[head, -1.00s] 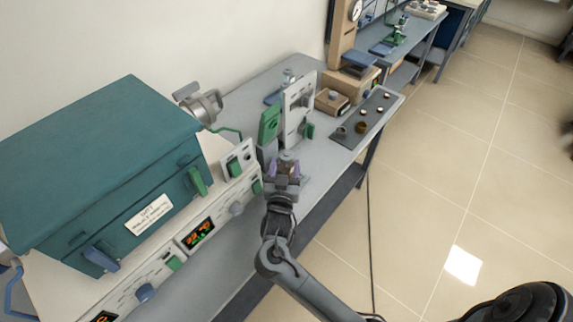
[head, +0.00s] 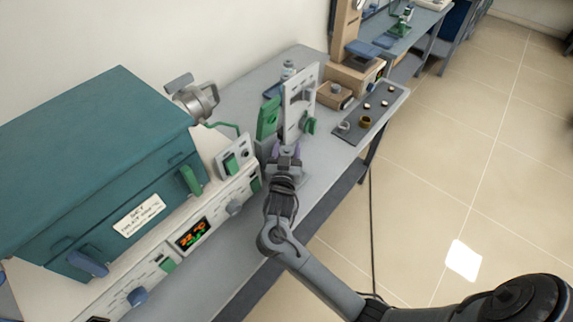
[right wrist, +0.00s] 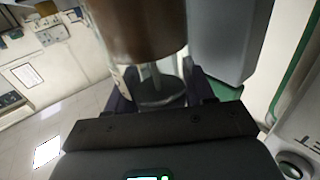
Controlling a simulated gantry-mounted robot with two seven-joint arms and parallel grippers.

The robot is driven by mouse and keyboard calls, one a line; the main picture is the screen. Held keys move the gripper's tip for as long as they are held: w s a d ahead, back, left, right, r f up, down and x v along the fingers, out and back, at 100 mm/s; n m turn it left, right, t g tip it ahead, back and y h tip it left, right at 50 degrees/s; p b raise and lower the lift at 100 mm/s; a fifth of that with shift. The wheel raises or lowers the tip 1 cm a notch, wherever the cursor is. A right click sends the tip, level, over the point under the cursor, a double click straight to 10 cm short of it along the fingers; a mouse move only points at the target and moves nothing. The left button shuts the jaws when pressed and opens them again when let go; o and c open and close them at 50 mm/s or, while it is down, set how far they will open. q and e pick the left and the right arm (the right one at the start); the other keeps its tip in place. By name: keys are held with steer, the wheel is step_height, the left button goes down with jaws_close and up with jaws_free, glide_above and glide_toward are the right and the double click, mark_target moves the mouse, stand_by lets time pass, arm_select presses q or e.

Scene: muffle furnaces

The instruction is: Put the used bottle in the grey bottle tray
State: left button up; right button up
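My right gripper (head: 286,152) is over the bench, close in front of the upright white panel. In the right wrist view, a clear glass bottle with a brown upper part (right wrist: 140,28) stands between its purple fingers (right wrist: 158,95); the fingers appear closed on it. In the head view the wrist mostly hides this bottle. A flat dark grey tray (head: 377,117) lies at the bench's right end, with several small round items on it. It lies to the right of my right gripper, apart from it. My left gripper is out of view.
The white panel (head: 300,98) with a green knob and a green plate stands beside the gripper. A small clear bottle (head: 288,69) stands behind it. A teal furnace (head: 95,165) fills the left. A tan instrument (head: 352,75) stands behind the tray. Bare bench (head: 325,155) lies between gripper and tray.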

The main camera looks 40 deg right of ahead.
steer(key=shift+w+d+r, duration=0.1)
steer(key=shift+d, duration=0.05)
jaws_close()
steer(key=shift+r, duration=0.1)
